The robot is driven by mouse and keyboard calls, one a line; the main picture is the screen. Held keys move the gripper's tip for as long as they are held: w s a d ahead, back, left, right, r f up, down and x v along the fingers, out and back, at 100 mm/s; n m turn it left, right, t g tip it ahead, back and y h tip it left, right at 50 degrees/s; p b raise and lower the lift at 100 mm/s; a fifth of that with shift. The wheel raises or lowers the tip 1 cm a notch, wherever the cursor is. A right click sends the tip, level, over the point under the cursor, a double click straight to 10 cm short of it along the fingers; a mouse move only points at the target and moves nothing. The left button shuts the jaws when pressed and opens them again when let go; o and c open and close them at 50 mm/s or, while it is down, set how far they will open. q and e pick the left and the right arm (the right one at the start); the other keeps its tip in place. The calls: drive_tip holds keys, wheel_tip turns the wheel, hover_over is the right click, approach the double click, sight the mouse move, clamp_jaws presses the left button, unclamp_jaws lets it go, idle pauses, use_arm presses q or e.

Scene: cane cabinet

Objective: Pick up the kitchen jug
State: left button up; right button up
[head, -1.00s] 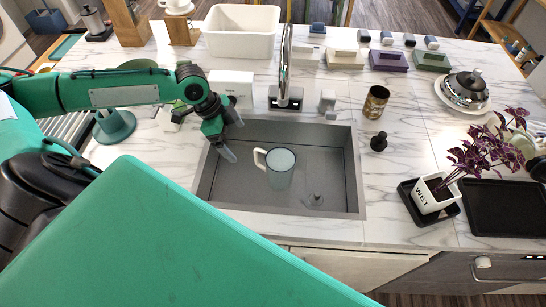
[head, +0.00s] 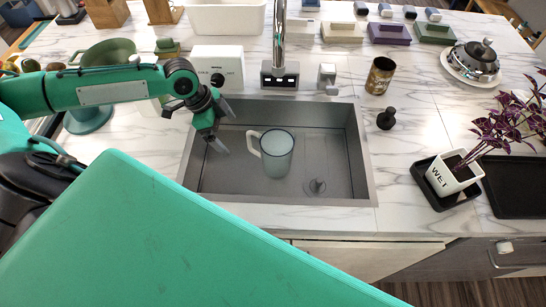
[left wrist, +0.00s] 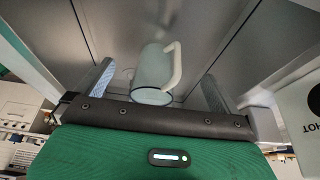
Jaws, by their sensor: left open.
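The kitchen jug (head: 278,154) is a pale translucent blue-grey cup with a white handle on its left side. It stands upright in the grey sink basin (head: 330,130). My left gripper (head: 228,133) is open over the left part of the sink, left of the jug's handle and apart from it. In the left wrist view the jug (left wrist: 152,75) with its white handle shows beyond and between the two fingers of the left gripper (left wrist: 158,82). The right gripper does not show.
A tap (head: 279,50) stands behind the sink. A white box (head: 219,66) stands behind my left gripper. A brown tin (head: 380,76), a black stopper (head: 386,118) and a potted purple plant (head: 452,172) stand right of the sink. The sink walls surround the jug.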

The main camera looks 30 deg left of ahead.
sight(265, 130)
use_arm(q)
drive_tip(key=w+d+p, duration=0.1)
drive_tip(key=d, duration=0.2)
drive_tip(key=w+d+p, duration=0.1)
drive_tip(key=w+d, duration=0.1)
drive_tip(key=d, duration=0.1)
drive_tip(key=w+d+p, duration=0.1)
drive_tip(key=d, duration=0.2)
drive_tip(key=shift+w+d+r, duration=0.15)
drive_tip(key=shift+w+d, duration=0.4)
drive_tip(key=shift+d, duration=0.2)
drive_tip(key=p+x, duration=0.1)
drive_tip(key=x, duration=0.4)
drive_tip(key=shift+s, duration=0.1)
drive_tip(key=c, duration=1.8)
drive_tip(key=shift+c, duration=0.2)
drive_tip(key=shift+r, duration=0.15)
